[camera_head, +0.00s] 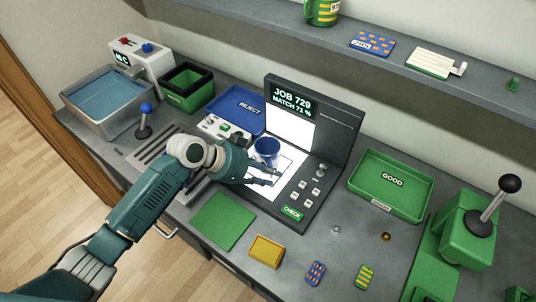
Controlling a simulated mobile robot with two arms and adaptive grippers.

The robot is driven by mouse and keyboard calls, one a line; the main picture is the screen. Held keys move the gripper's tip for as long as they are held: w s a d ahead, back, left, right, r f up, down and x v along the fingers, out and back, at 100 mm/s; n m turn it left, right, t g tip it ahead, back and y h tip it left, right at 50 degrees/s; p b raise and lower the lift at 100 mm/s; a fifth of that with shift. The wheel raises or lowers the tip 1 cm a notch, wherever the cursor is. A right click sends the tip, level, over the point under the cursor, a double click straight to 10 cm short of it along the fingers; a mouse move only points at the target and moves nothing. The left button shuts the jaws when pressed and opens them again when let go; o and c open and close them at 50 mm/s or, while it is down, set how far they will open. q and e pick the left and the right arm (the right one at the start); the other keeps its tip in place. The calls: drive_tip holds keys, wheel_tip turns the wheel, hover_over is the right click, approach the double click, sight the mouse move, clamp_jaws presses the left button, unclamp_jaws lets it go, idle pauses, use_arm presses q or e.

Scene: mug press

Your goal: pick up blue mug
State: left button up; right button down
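The blue mug (266,148) stands upright on the white lit pad of the dark check machine (332,160), in front of its screen. My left gripper (275,178) reaches in from the left, just in front of the mug on the near side. Its fingers look spread, with nothing seen between them. The mug's lower part is partly hidden behind the gripper. My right gripper is not in view.
A blue REJECT tray (238,100) lies behind left of the mug; a green GOOD tray (378,200) is at right. A green press (466,235) with a black-knobbed lever stands far right. A green mat (223,221) and yellow block (266,251) lie near the front edge.

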use_arm(q)
drive_tip(key=shift+x, duration=0.9)
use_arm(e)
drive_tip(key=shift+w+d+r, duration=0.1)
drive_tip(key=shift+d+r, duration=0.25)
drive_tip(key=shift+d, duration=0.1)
use_arm(q)
drive_tip(key=shift+c, duration=0.5)
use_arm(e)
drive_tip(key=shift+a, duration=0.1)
use_arm(q)
drive_tip(key=c, duration=0.5)
clamp_jaws()
drive_tip(key=shift+w, duration=0.1)
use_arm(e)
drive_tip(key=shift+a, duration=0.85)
use_arm(q)
drive_tip(key=shift+r, duration=0.2)
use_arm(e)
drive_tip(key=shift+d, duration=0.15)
